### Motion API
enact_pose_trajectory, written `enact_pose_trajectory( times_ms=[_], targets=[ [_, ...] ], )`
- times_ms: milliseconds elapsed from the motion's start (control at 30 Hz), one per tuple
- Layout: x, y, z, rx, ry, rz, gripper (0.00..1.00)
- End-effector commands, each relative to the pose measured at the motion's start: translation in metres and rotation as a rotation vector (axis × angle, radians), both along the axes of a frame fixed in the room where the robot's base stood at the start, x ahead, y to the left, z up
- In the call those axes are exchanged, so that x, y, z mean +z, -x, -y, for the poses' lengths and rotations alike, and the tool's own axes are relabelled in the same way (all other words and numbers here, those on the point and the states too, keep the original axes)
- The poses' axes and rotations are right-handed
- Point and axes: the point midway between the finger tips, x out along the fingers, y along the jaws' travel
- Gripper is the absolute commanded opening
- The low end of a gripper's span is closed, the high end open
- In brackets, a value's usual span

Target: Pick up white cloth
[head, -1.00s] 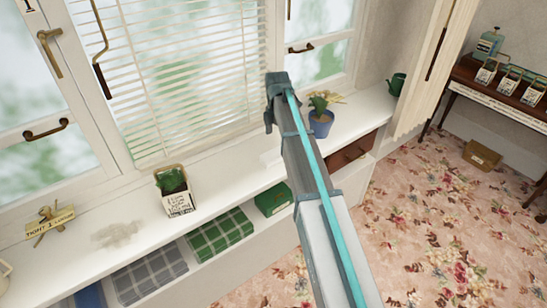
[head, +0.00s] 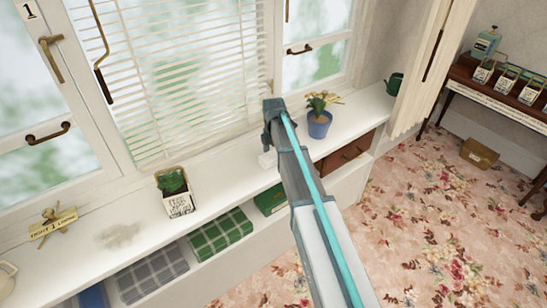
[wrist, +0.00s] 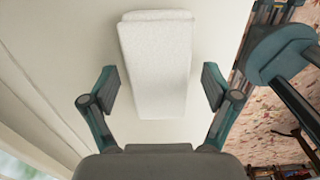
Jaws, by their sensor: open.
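The white cloth (wrist: 155,65) is a folded, roughly rectangular pad lying on the white window shelf (head: 120,215). In the head view only a small part of the cloth (head: 266,160) shows, to the left of my arm; the rest is hidden behind it. My gripper (wrist: 160,88) is open and empty over the shelf. In the wrist view the cloth's lower part lies between the two fingers, with a gap on each side. Its far end extends beyond the fingertips. I cannot tell how high the fingers are above it.
A plant in a white box (head: 175,192) stands to the left. Window blinds (head: 190,80) are behind, and folded green cloth (head: 219,234) lies on a lower shelf.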

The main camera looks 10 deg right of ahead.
Motion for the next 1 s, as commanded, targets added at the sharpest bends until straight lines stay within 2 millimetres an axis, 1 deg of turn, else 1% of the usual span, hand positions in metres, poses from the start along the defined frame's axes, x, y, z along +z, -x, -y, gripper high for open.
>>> enact_pose_trajectory(
  times_ms=[67, 400, 433, 467, 767, 867, 1000],
  targets=[
    [0.0, 0.0, 0.0, 0.0, 0.0, 0.0, 0.88],
    [0.0, 0.0, 0.0, 0.0, 0.0, 0.0, 0.31],
    [0.0, 0.0, 0.0, 0.0, 0.0, 0.0, 0.29],
    [0.0, 0.0, 0.0, 0.0, 0.0, 0.0, 0.24],
    [0.003, 0.0, 0.0, 0.0, 0.0, 0.0, 0.23],
    [0.008, 0.0, 0.0, 0.0, 0.0, 0.0, 0.23],
    [0.021, -0.001, 0.0, 0.0, 0.0, 0.002, 0.23]
  ],
)
